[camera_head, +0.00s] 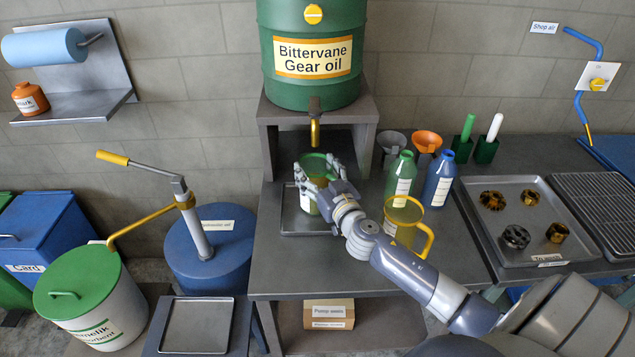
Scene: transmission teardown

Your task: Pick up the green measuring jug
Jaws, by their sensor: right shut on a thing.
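The green measuring jug (313,163) stands upright over a grey tray (292,222) below the drum's brass tap. I see its green rim and part of its pale labelled side. My right gripper (317,179) is shut on the jug, with its fingers around the upper part. The gripper hides much of the jug's front and right side, including any handle there. I cannot tell whether the jug's base touches the tray. My left gripper is not in view.
The green gear oil drum (312,95) and its tap (315,130) are right above the jug. A yellow jug (403,216), a green bottle (401,178) and a blue bottle (438,182) stand close to my right arm. The bench front is clear.

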